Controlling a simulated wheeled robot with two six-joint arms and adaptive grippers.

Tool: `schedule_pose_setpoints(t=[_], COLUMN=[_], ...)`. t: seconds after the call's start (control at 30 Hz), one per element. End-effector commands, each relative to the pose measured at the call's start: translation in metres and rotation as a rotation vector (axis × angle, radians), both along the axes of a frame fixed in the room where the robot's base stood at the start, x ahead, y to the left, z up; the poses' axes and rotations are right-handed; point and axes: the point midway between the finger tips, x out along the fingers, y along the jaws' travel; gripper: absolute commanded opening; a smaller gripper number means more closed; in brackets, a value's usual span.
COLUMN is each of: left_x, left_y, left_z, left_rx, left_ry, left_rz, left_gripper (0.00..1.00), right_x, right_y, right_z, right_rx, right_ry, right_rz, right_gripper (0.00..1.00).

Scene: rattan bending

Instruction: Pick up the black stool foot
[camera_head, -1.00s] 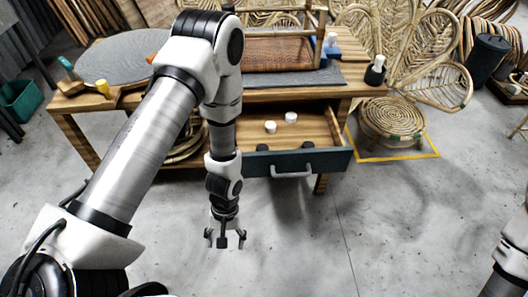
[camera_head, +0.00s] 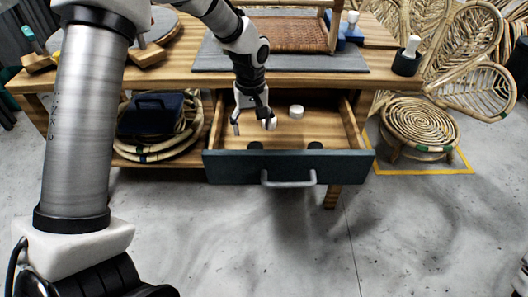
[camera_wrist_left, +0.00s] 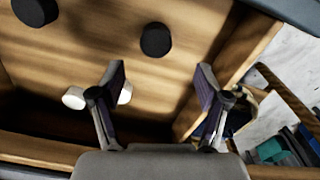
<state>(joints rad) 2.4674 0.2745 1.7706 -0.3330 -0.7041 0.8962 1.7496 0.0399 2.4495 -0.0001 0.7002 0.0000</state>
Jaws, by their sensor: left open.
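Two black stool feet lie at the front of the open drawer (camera_head: 290,166): a left one (camera_head: 255,146) and a right one (camera_head: 315,146). Both also show as dark discs in the left wrist view, one near the top middle (camera_wrist_left: 156,40) and one at the top left corner (camera_wrist_left: 36,10). My left gripper (camera_head: 254,127) is over the drawer, open and empty. In the left wrist view its spread fingers (camera_wrist_left: 161,72) point toward the middle black foot, apart from it. My right gripper is out of view.
A white foot (camera_head: 296,111) lies farther back in the drawer; another is partly hidden by my left gripper. Drawer walls surround the feet. The table (camera_head: 185,65) is above and behind. A round rattan stool (camera_head: 420,125) stands to the right.

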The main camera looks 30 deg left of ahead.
Motion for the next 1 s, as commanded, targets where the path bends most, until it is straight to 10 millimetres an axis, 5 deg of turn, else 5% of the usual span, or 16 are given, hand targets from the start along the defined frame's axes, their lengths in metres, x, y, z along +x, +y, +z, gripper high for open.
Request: schedule_pose_setpoints(t=[0.47,0.7,0.73,0.87,1.0], left_x=[0.004,0.004,0.004,0.004,0.004], left_y=[-0.005,-0.005,-0.005,-0.005,-0.005], left_z=[-0.072,-0.076,-0.075,-0.075,-0.076], left_rx=[-0.001,-0.001,-0.001,-0.001,-0.001], left_ry=[0.004,0.002,0.002,0.002,0.002], left_rz=[-0.001,-0.001,-0.001,-0.001,-0.001], left_gripper=[0.75,0.75,0.72,0.26,0.22], right_x=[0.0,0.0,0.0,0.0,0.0], right_y=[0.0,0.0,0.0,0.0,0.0], right_z=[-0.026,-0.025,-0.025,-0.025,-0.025], right_rx=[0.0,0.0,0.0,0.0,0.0], right_ry=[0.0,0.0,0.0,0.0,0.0], right_rz=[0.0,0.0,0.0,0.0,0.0], right_gripper=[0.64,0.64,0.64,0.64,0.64])
